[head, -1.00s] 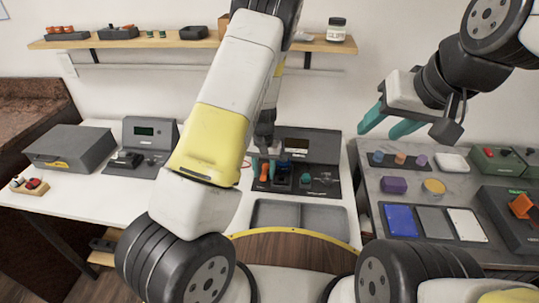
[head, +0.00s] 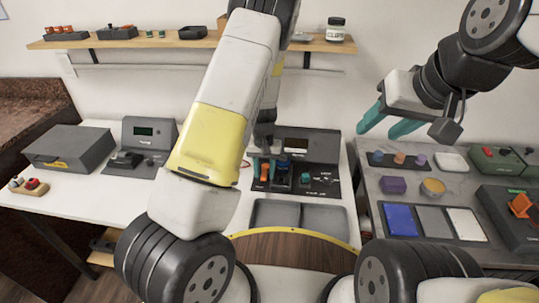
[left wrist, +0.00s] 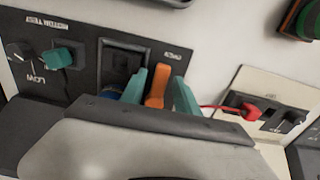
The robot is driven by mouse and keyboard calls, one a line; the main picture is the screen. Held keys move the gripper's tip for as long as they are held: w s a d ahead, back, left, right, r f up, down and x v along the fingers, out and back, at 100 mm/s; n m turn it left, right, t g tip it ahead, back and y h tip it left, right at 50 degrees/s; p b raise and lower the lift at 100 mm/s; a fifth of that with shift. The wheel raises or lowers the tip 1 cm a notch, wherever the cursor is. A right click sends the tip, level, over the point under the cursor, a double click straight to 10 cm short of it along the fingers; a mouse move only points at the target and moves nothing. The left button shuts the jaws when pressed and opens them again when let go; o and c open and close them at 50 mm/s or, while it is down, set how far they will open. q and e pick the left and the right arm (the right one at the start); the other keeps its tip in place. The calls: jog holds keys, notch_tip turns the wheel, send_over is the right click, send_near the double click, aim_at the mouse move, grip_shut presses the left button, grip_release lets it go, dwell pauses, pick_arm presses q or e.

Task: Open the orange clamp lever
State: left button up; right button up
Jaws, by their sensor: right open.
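The orange clamp lever (left wrist: 158,88) stands on the dark panel of the bench station. It shows small in the head view (head: 264,172), beside a blue part. My left gripper (left wrist: 160,92) is down at the lever, with one teal finger on each side of it. The lever's base is hidden behind my gripper's body in the left wrist view. My right gripper (head: 391,122) is open and empty, raised above the grey table at the right.
A teal knob (left wrist: 62,57) and a black knob sit on the same panel. A red plug (left wrist: 249,111) with a red cable is nearby. Another orange lever (head: 520,205) is on a dark device at the far right.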

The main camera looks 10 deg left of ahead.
pick_arm(q)
notch_tip(320, 180, up, 8)
jog(key=shift+f, duration=0.1)
dwell(0.5)
notch_tip(320, 180, up, 19)
jog(key=t+h, duration=0.3)
send_over(264, 175)
jog(key=s, duration=0.9)
jog(key=s+a+r+t, duration=0.3)
jog(key=s+r, duration=0.6)
jog(key=s, duration=0.5)
jog(key=shift+s+r+m+y, duration=0.25)
jog(key=shift+r+m+y, duration=0.15)
